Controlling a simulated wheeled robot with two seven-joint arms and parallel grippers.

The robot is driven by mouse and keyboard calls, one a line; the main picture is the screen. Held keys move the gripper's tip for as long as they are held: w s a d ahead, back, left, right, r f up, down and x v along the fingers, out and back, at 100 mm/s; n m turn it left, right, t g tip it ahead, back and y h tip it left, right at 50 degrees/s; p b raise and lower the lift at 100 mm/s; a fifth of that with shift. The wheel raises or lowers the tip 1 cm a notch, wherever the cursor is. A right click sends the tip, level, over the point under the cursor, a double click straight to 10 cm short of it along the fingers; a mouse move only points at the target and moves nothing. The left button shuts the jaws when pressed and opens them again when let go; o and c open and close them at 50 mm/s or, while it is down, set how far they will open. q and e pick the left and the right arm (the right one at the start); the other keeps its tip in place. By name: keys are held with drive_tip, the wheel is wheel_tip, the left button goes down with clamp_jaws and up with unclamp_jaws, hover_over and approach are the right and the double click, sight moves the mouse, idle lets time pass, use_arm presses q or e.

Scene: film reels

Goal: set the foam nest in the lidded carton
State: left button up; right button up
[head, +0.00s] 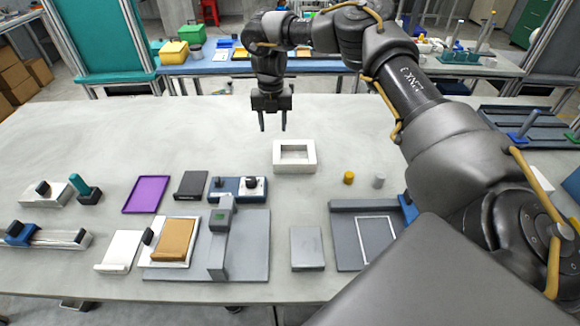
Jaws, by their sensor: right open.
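A thick white square block with a square opening (294,167), which looks like the foam nest, lies flat on the grey table (330,125). My right gripper (273,128) is open and empty, pointing down above the table. In the picture it is just up and left of the white block, apart from it. I cannot tell for certain which thing is the lidded carton. A tan block (175,240) sits on a white tray at the front left. My left gripper is not in view.
A grey fixture with an upright post (218,245), a purple tray (147,194), a blue box with black knobs (229,190) and a grey block (307,248) stand toward the front. A yellow cylinder (348,177) is right of the white block. The table's back left is clear.

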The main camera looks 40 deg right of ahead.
drive_tip(key=p, duration=0.1)
hover_over(277, 151)
drive_tip(key=f, duration=0.4)
drive_tip(key=shift+s+a+f, duration=0.15)
drive_tip(key=shift+s+a, duration=0.1)
drive_tip(key=shift+f, duration=0.55)
drive_tip(key=f+p, duration=0.1)
drive_tip(key=f, duration=0.1)
drive_tip(key=f+p, duration=0.1)
drive_tip(key=f, duration=0.1)
drive_tip(key=shift+w+d, duration=0.15)
drive_tip(key=shift+d, duration=0.05)
drive_tip(key=shift+f, duration=0.6)
clamp_jaws()
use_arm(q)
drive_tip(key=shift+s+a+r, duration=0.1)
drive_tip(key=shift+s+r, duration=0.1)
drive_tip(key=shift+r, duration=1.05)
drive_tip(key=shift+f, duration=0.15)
use_arm(e)
drive_tip(key=shift+r, duration=0.2)
